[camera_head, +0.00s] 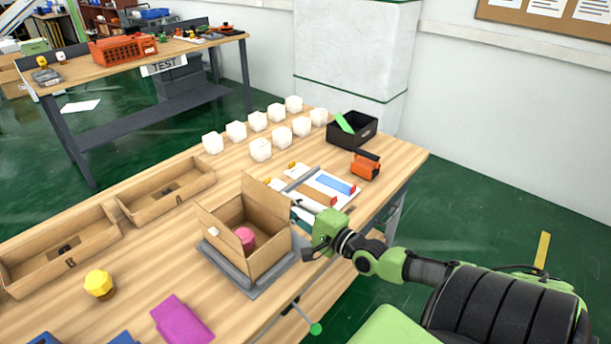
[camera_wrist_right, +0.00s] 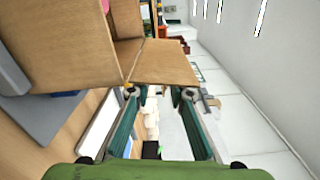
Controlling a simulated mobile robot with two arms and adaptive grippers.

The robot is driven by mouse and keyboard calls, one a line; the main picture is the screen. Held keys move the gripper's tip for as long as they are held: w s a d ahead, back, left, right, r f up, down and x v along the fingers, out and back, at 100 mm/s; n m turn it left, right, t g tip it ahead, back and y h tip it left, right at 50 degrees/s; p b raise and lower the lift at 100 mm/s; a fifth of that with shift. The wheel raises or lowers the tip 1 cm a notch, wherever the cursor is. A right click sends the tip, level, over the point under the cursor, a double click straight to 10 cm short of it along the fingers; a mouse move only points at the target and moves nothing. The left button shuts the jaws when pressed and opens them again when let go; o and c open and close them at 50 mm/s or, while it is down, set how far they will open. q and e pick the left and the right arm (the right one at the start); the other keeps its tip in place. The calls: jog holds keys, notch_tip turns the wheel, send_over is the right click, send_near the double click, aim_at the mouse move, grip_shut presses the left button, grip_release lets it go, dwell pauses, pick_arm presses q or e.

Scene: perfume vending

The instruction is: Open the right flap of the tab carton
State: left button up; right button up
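The tab carton (camera_head: 272,258) is an open-topped brown cardboard box on a grey plate (camera_head: 256,291). A pink item (camera_head: 245,236) is inside. One panel (camera_head: 263,196) stands up at its back, another (camera_head: 214,232) at its left. My right gripper (camera_head: 303,213) is just right of the carton, at about rim height. In the right wrist view, the carton (camera_wrist_right: 58,47) is at upper left, and a cardboard flap (camera_wrist_right: 165,63) reaches across ahead of my two fingers (camera_wrist_right: 160,93). The fingers are apart with nothing held; contact with the flap is unclear. My left gripper is out of view.
Behind the gripper lies a white board (camera_head: 318,190) with coloured pieces. An orange item (camera_head: 366,165), a black bin (camera_head: 352,130) and several white cubes (camera_head: 260,150) are farther back. Cardboard trays (camera_head: 165,192), a yellow item (camera_head: 99,284) and a magenta item (camera_head: 182,319) are left.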

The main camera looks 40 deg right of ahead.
jog(key=s, duration=0.6)
jog(key=shift+s+d, duration=0.25)
jog(key=shift+s, duration=0.05)
dwell(0.4)
